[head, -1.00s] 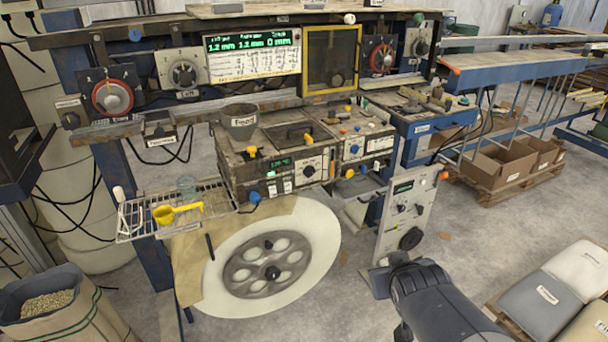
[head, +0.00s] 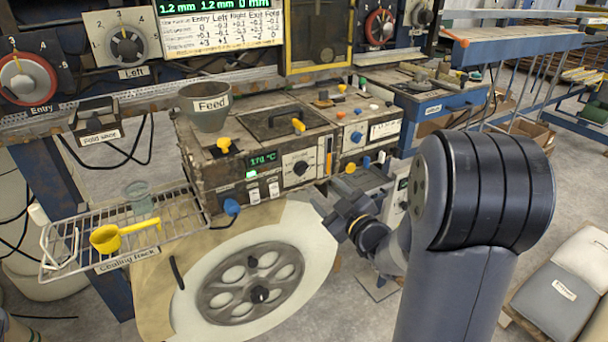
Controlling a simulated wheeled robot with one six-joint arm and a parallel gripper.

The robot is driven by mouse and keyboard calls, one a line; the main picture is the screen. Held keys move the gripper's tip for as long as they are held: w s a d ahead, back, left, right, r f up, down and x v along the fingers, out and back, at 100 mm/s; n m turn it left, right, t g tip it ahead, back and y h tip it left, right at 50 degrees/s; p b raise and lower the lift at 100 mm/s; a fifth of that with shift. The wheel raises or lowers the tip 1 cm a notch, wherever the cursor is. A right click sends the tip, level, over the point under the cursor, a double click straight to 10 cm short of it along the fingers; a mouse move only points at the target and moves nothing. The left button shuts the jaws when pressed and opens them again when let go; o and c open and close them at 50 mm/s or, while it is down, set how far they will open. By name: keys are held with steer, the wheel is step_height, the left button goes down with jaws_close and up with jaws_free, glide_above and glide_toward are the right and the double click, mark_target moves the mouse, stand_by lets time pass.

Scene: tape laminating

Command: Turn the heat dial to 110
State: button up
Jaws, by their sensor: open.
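The front panel of the laminating unit (head: 262,180) has a green display (head: 263,159) that appears to read 170 °C. A black dial (head: 300,168), which looks like the heat dial, sits right of the display on a white plate; its scale is too small to read. My gripper (head: 330,194) is just below and to the right of this dial, apart from it. Its fingers point toward the panel, are open and hold nothing I can see.
A blue knob (head: 232,207) and two white switches (head: 263,192) are left of the dial. The cooling rack (head: 185,212) holds a yellow ladle (head: 118,235). A funnel (head: 205,108) stands on top. The big wheel (head: 250,282) is below.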

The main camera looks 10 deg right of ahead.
mark_target(305, 172)
steer(key=p+x, duration=0.1)
steer(key=x, duration=0.9)
steer(key=shift+c, duration=0.5)
steer(key=c, duration=0.9)
